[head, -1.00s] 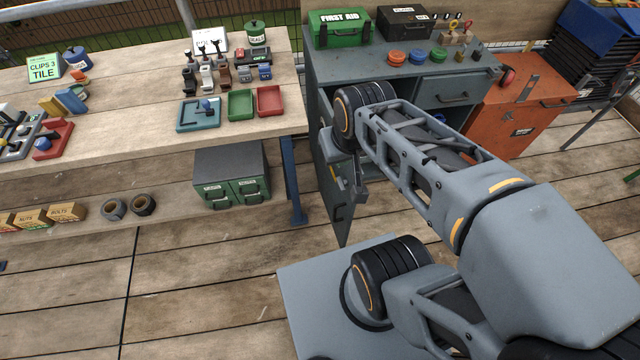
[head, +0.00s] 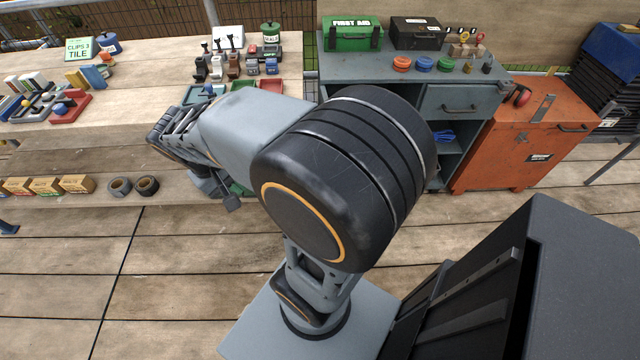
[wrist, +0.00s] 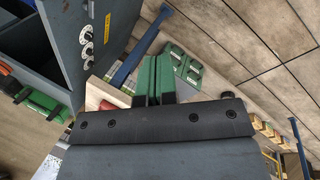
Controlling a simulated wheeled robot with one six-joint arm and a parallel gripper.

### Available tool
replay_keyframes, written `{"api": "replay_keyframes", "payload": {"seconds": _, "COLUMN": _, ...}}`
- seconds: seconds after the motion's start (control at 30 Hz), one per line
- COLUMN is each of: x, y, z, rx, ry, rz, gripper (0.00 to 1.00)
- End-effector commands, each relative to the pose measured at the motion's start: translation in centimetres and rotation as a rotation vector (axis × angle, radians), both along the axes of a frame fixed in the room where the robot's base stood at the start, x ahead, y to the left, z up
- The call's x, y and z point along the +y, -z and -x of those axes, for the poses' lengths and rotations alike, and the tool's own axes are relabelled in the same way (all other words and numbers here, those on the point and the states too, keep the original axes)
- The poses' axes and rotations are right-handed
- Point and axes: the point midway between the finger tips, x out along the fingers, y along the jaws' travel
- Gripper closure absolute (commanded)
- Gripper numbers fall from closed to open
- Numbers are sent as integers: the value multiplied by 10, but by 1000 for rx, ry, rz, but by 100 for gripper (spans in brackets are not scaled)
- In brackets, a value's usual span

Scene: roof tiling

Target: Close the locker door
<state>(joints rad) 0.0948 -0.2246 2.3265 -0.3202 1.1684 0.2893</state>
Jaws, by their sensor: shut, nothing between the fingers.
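The locker (head: 455,100) is the grey cabinet right of the workbench in the head view. Its upper drawer is shut and its open lower part shows on the right. My arm hides the left part of its front and the door in this view. In the wrist view a grey panel with round pale fittings (wrist: 85,38) stands at upper left. I cannot tell whether it is the door or the locker's side. My gripper (wrist: 155,88) is shut and empty, right of that panel and apart from it, over the bench side.
A workbench (head: 60,145) with trays and tools stands left of the locker, with a green drawer unit (wrist: 187,66) beneath it. A green first aid box (head: 352,34) sits on the locker. An orange chest (head: 530,130) stands to its right. Deck boards (head: 60,260) in front are clear.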

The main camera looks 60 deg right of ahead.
Motion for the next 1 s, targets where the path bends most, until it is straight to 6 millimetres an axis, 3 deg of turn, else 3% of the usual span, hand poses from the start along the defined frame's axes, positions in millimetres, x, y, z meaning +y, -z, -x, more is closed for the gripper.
{"api": "replay_keyframes", "payload": {"seconds": 0.03, "x": -22, "y": 46, "z": -3, "rx": 103, "ry": 71, "rz": 79, "gripper": 100}}
{"api": "replay_keyframes", "payload": {"seconds": 0.1, "x": -50, "y": 75, "z": -5, "rx": 222, "ry": 164, "rz": 207, "gripper": 100}}
{"api": "replay_keyframes", "payload": {"seconds": 0.3, "x": -121, "y": 143, "z": -16, "rx": 472, "ry": 359, "rz": 600, "gripper": 100}}
{"api": "replay_keyframes", "payload": {"seconds": 0.4, "x": -146, "y": 170, "z": -23, "rx": 541, "ry": 412, "rz": 778, "gripper": 100}}
{"api": "replay_keyframes", "payload": {"seconds": 0.67, "x": -181, "y": 210, "z": -34, "rx": 607, "ry": 462, "rz": 1069, "gripper": 100}}
{"api": "replay_keyframes", "payload": {"seconds": 0.83, "x": -194, "y": 215, "z": -28, "rx": 612, "ry": 469, "rz": 1124, "gripper": 100}}
{"api": "replay_keyframes", "payload": {"seconds": 1.0, "x": -213, "y": 215, "z": -7, "rx": 613, "ry": 470, "rz": 1125, "gripper": 100}}
